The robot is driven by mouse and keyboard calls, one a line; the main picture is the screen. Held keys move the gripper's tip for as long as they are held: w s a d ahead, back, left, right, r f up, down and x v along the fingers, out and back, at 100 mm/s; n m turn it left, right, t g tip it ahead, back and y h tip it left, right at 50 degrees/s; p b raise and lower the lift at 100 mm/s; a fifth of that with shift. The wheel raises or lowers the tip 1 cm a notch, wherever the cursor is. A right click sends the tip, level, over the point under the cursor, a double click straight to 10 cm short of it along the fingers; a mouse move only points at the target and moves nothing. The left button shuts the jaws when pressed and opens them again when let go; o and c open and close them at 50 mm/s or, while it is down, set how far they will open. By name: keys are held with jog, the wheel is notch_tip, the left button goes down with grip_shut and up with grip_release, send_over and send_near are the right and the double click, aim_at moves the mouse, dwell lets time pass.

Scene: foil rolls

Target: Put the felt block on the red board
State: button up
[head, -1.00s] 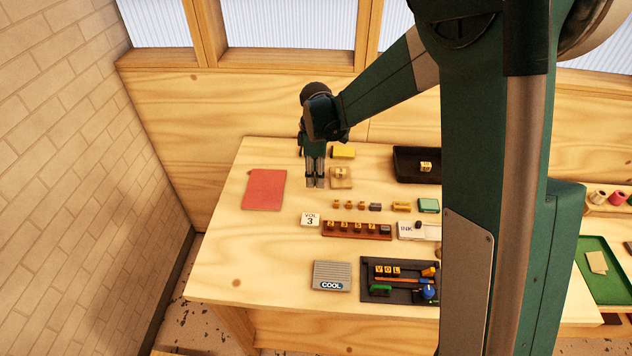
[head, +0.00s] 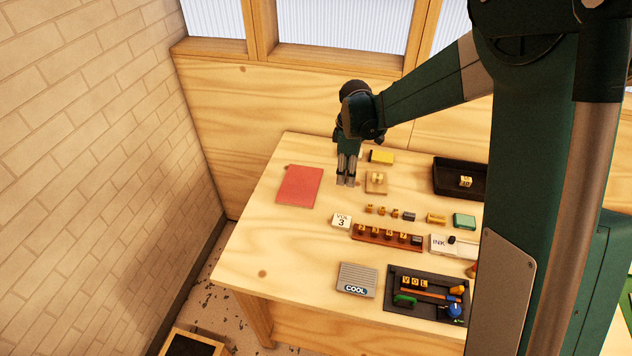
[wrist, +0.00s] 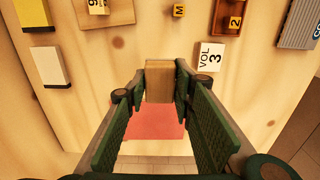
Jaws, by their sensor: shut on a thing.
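The red board (head: 300,185) lies flat at the left of the table; part of it shows between my fingers in the wrist view (wrist: 150,124). My gripper (head: 346,183) points down just right of the board in the head view. In the wrist view my gripper (wrist: 160,84) is shut on a plain tan block, which I take to be the felt block (wrist: 159,76). In the head view the fingers and arm hide the block.
A black tray (head: 447,190) is further right.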

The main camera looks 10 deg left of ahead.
jog(key=r+b, duration=0.1)
send_over(301, 184)
jog(key=shift+a, duration=0.15)
jog(key=shift+f, duration=3.1)
jog(key=shift+f, duration=0.1)
jog(key=shift+f, duration=1.75)
jog(key=shift+f+b, duration=0.15)
jog(key=shift+b, duration=0.15)
jog(key=o, duration=0.9)
